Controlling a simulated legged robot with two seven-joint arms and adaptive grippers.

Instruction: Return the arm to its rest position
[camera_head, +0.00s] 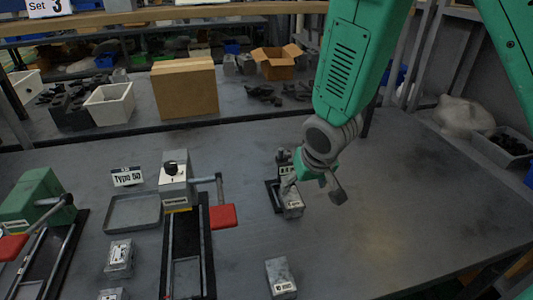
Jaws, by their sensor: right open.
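My right arm comes in from the top right, green with a grey wrist. Its gripper (318,186) is open and hangs over the table (390,215). One finger appears close to or overlapping a grey valve block (292,204) at the table's middle. Whether they touch I cannot tell. A dark holder stands behind that block, partly hidden by the wrist. My left gripper is not in view.
A fixture with a red handle (222,216) and a green one (36,203) stand at left. Grey blocks (280,277) (119,258) and an empty tray (133,212) lie on the table. The right side of the table is clear. A cardboard box (184,90) stands behind.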

